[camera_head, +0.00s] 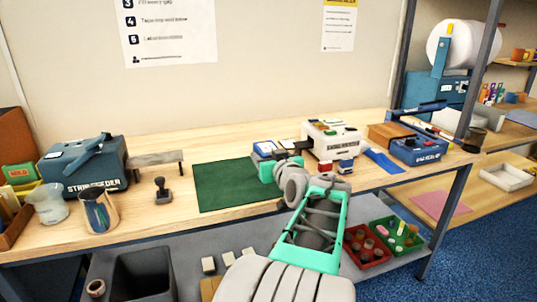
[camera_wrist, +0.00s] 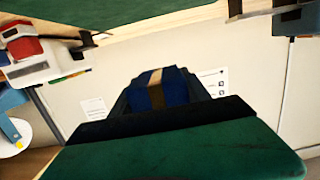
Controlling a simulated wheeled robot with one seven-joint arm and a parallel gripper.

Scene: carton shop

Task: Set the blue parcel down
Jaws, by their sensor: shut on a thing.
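The blue parcel (camera_wrist: 174,88) has a tan band down its middle and sits between the dark fingers of my gripper (camera_wrist: 158,98) in the wrist view. My gripper (camera_head: 266,162) is shut on it. The gripper is over the back right part of the green mat (camera_head: 225,188) on the wooden bench. I cannot tell whether the parcel touches the mat.
A white machine (camera_head: 331,141) with small boxes stands right of the gripper, close by. A stamp (camera_head: 162,190) stands left of the mat, near a blue-grey strip feeder (camera_head: 84,163). A blue sealer (camera_head: 413,150) is farther right. The mat's left and front are clear.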

